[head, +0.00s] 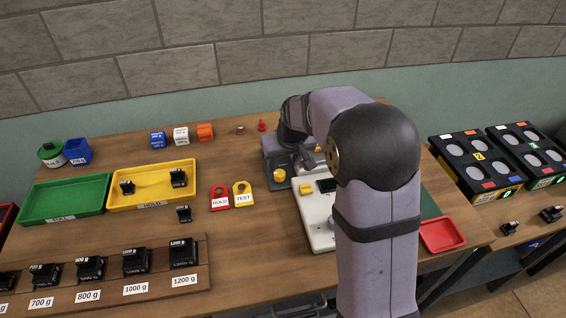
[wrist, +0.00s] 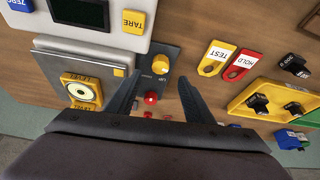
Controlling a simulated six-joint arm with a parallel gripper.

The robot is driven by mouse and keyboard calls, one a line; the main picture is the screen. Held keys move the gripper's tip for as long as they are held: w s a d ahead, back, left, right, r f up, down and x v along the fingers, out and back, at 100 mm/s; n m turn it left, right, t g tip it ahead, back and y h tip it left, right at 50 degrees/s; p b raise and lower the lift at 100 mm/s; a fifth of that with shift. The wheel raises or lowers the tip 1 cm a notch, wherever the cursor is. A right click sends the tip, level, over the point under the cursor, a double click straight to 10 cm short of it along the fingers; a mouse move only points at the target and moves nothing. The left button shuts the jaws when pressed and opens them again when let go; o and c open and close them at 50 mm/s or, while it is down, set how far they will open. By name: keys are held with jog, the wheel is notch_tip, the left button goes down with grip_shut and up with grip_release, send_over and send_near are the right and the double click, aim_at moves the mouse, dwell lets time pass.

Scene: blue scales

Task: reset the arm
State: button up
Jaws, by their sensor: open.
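My gripper (wrist: 159,78) is open and empty in the wrist view, its two dark fingers spread above a grey control box (wrist: 158,75) with a yellow UP knob (wrist: 161,64) and a red knob (wrist: 151,98). In the head view my arm reaches over the white scale (head: 312,218), and the wrist hangs near the control box; the fingers are hard to make out there. The scale shows a dark display and a yellow TARE button (wrist: 134,21) in the wrist view. My arm hides part of the scale.
Red HOLD (head: 219,197) and yellow TEST (head: 243,194) tags lie left of the scale. Green (head: 62,196) and yellow (head: 150,203) trays and a rack of black weights (head: 135,262) stand farther left. A red tray (head: 442,234) is at right. Bare wood lies around the tags.

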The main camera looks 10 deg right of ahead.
jog(key=s+f+g, duration=0.1)
jog(key=s, duration=0.8)
jog(key=s+f+g, duration=0.2)
jog(key=s, duration=0.8)
jog(key=s+f+m+g, duration=0.1)
jog(key=s, duration=0.8)
jog(key=shift+s+d+f+g, duration=0.15)
jog(key=shift+s+d+g, duration=0.15)
jog(key=shift+d, duration=0.05)
